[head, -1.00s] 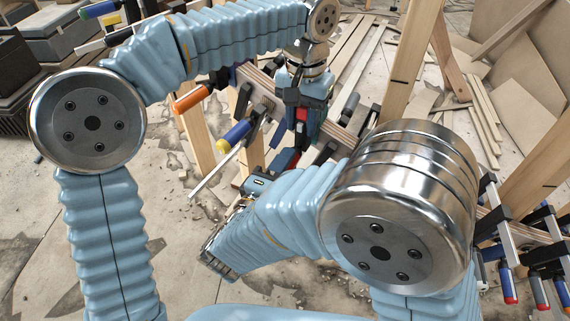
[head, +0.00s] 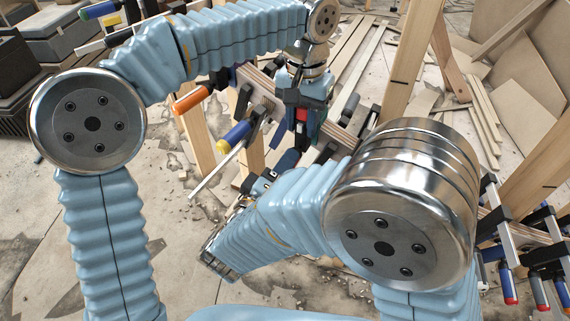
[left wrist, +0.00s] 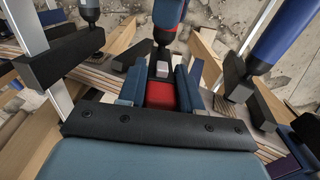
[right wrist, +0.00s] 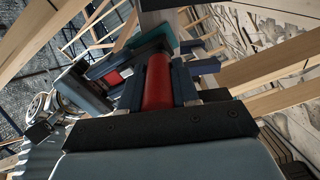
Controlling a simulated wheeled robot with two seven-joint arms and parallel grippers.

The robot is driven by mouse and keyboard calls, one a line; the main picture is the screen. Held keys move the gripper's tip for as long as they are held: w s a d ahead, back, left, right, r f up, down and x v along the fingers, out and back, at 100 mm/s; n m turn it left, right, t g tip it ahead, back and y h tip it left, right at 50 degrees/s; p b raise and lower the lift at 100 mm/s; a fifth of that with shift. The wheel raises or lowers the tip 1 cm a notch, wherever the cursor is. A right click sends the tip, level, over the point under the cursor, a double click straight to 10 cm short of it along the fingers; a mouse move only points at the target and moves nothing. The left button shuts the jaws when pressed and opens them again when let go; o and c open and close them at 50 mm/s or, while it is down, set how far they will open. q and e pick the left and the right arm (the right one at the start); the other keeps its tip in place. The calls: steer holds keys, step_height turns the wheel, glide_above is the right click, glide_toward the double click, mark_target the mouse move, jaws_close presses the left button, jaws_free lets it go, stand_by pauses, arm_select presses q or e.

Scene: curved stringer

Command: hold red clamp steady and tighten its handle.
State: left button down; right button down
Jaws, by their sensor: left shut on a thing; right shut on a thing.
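The red clamp sits on the curved wooden stringer (head: 257,88), partly hidden by my grippers. My left gripper (left wrist: 160,88) is shut on the red part of the clamp (left wrist: 160,97), which shows between its two blue fingers. In the head view, my left gripper (head: 302,118) points down at the stringer. My right gripper (right wrist: 157,88) is shut on the clamp's red cylindrical handle (right wrist: 157,82), with one finger on each side. In the head view, the handle and the right fingertips are mostly hidden by my arm.
Clamps with an orange handle (head: 191,99) and a blue-and-yellow handle (head: 234,135) stick out left of my grippers. Wooden posts (head: 413,60) stand close behind.

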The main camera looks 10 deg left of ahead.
steer(key=c, duration=0.8)
jaws_free()
steer(key=v, duration=0.7)
steer(key=shift+s+a, duration=0.1)
steer(key=shift+s, duration=0.1)
